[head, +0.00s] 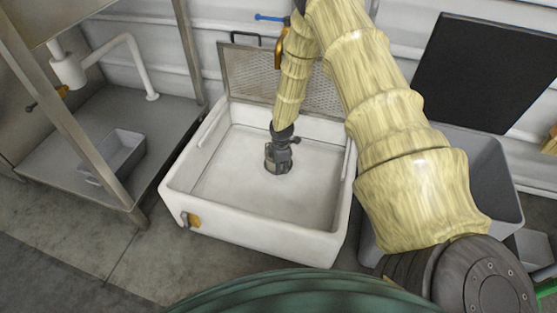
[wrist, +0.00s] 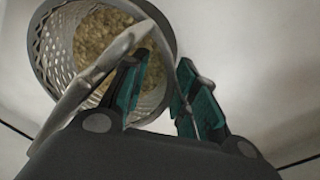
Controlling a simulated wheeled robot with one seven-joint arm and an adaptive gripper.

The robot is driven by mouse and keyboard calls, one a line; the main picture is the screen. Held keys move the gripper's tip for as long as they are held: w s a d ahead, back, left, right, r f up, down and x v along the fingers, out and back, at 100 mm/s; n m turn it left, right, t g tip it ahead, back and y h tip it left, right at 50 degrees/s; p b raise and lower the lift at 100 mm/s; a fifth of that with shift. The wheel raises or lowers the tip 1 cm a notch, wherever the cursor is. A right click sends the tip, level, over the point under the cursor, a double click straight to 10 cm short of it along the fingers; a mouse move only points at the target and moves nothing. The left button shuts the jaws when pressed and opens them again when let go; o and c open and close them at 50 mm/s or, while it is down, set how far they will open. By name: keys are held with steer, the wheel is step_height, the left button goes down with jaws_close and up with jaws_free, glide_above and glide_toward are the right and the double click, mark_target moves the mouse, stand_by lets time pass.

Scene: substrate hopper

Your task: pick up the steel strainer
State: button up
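The steel strainer (wrist: 62,50) is a grey perforated basket with a pale grainy mass inside. It fills the upper left of the wrist view, and a grey bar (wrist: 85,88) crosses its near side. My gripper (wrist: 172,85) is open, with a gap between its teal-padded fingers. The left finger overlaps the basket's opening; the right finger appears outside its right wall. I cannot tell whether either finger touches it. In the head view my gripper (head: 278,165) points down inside the white tub (head: 255,240), and the strainer is largely hidden behind it.
The tub's walls surround my gripper, with bare floor around it. A perforated panel (head: 250,75) stands upright at the tub's back. A steel bench with a grey tray (head: 118,155) is at left. A grey bin (head: 490,165) is at right, behind my arm.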

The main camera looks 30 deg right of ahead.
steer(key=shift+c, duration=0.2)
jaws_close()
steer(key=shift+r, duration=0.15)
step_height(320, 180, up, 3)
steer(key=p, duration=0.2)
steer(key=shift+r+p, duration=0.15)
steer(key=shift+p, duration=0.2)
steer(key=shift+s+a+r+p, duration=0.1)
steer(key=shift+r+p, duration=0.2)
steer(key=s+a+p, duration=0.2)
steer(key=s, duration=0.2)
steer(key=s+a+p, duration=0.1)
steer(key=s+a, duration=0.2)
steer(key=s, duration=0.1)
steer(key=s+a+r+p, duration=0.1)
steer(key=s+a+p, duration=0.1)
steer(key=s, duration=0.3)
steer(key=shift+a+p, duration=0.35)
steer(key=shift+a, duration=0.4)
